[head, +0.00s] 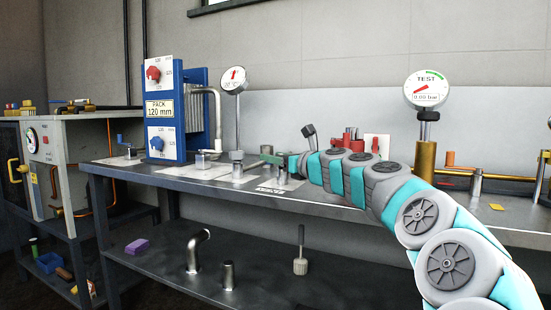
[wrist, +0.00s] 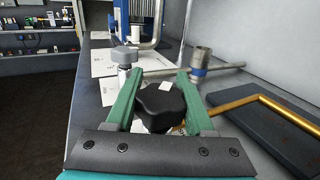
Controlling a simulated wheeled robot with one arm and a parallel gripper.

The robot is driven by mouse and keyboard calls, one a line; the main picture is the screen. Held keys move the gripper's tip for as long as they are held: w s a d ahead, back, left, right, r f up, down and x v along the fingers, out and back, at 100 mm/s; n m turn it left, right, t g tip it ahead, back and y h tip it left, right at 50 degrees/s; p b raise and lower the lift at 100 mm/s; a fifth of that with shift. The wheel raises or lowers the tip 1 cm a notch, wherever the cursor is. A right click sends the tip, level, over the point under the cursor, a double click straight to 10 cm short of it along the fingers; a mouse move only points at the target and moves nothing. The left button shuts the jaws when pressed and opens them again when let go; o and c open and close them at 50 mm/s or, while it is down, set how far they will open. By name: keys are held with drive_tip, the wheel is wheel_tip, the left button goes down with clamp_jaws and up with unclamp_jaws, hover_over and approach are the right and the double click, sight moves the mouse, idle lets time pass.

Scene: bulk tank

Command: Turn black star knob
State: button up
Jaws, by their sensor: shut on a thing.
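The black star knob (wrist: 162,106) sits between the two green fingers of my gripper (wrist: 160,95) in the wrist view. It is a dark lobed knob with a small white mark on top. The fingers close on it from both sides. In the head view, my gripper (head: 272,158) reaches left over the bench, and the knob is hidden there by the gripper and the arm.
The steel bench (head: 190,179) carries a blue plate pack (head: 184,115) and a thermometer-like dial (head: 234,80). A brass pipe (wrist: 262,105) runs right of my gripper in the wrist view. A grey-topped fitting (wrist: 124,56) stands just beyond the left finger. A pressure gauge (head: 426,89) stands right.

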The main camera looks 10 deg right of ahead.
drive_tip(key=shift+r+m+h+p, duration=0.2)
drive_tip(key=shift+m+h+p, duration=0.1)
drive_tip(key=shift+h+p, duration=0.25)
clamp_jaws()
drive_tip(key=shift+m+t+p, duration=0.3)
drive_tip(key=shift+p, duration=0.05)
drive_tip(key=m+t+h+p, duration=0.1)
drive_tip(key=h, duration=0.2)
drive_tip(key=shift+w+d+m, duration=0.1)
drive_tip(key=shift+m, duration=0.3)
drive_tip(key=m+h, duration=0.2)
drive_tip(key=h, duration=0.1)
drive_tip(key=d+h, duration=0.1)
drive_tip(key=shift+w+f+m+t+h, duration=0.1)
drive_tip(key=shift+f+m+t+h, duration=0.2)
drive_tip(key=shift+m+h, duration=0.1)
drive_tip(key=m+h, duration=0.1)
drive_tip(key=h, duration=0.1)
drive_tip(key=m+h+b, duration=0.1)
drive_tip(key=shift+d+h, duration=0.3)
drive_tip(key=shift+h, duration=0.05)
drive_tip(key=shift+d+r+m+g+h+b, duration=0.1)
drive_tip(key=shift+d+m+g+h+b, duration=0.15)
drive_tip(key=shift+m+h, duration=0.25)
drive_tip(key=shift+d+r+m+g+h+b, duration=0.15)
drive_tip(key=shift+m+g+h, duration=0.1)
drive_tip(key=shift+m+h, duration=0.2)
drive_tip(key=shift+f, duration=0.1)
drive_tip(key=o, duration=1.3)
unclamp_jaws()
